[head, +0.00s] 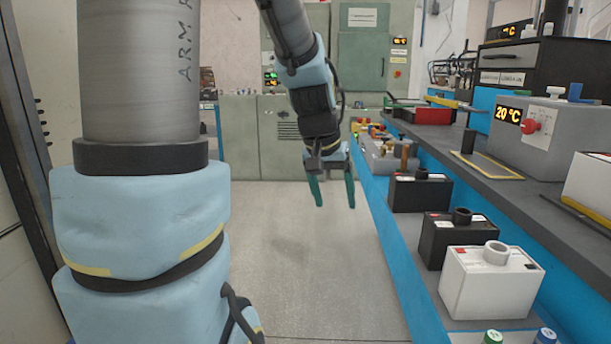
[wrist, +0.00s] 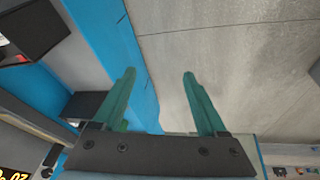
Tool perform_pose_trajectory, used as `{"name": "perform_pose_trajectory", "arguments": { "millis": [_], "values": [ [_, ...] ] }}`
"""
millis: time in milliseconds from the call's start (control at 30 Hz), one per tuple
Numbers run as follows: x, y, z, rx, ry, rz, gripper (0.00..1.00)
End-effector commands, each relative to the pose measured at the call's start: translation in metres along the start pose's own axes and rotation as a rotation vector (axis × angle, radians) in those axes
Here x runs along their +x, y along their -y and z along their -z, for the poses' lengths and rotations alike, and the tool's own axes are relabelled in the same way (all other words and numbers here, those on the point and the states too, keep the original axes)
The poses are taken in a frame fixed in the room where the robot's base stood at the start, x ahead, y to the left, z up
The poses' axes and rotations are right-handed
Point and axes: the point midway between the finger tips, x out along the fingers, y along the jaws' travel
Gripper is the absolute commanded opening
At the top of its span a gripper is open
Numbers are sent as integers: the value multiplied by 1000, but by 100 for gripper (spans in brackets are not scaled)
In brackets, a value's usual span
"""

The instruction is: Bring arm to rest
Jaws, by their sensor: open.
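My gripper (head: 332,190) hangs from my arm in the middle of the head view, its two green fingers pointing down and spread apart. Nothing is between them. It is over the open floor, just left of the blue-fronted shelf with the battery row. In the wrist view my gripper (wrist: 158,75) also shows open and empty, with the floor and the shelf's blue edge behind its fingers.
A blue shelf (head: 400,260) runs along the right, holding a white battery (head: 490,283), black batteries (head: 455,238) and other boxes. A grey box with a 20 °C display (head: 550,135) stands on the counter above. Grey cabinets (head: 245,140) stand behind. The floor (head: 290,240) is clear.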

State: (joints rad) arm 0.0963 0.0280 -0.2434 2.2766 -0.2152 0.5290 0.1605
Motion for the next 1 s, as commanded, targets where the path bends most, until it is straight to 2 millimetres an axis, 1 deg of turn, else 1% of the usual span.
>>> {"name": "perform_pose_trajectory", "arguments": {
  "millis": [33,100,167,200,267,300,367,400,667,767,900,1000],
  "values": [
    [7,20,-21,-36,29,31,75],
    [15,44,-46,-81,61,69,75],
    [20,61,-68,-117,88,97,75],
    [23,71,-83,-139,104,114,75],
    [26,84,-104,-171,130,137,75],
    [28,92,-119,-192,146,151,75],
    [30,102,-141,-223,171,170,75],
    [14,100,-133,-222,165,170,75],
    [-39,92,-113,-218,163,168,75],
    [-66,89,-104,-218,163,167,75],
    [-108,84,-90,-217,163,167,75],
    [-130,81,-82,-217,163,167,75]
  ]
}}
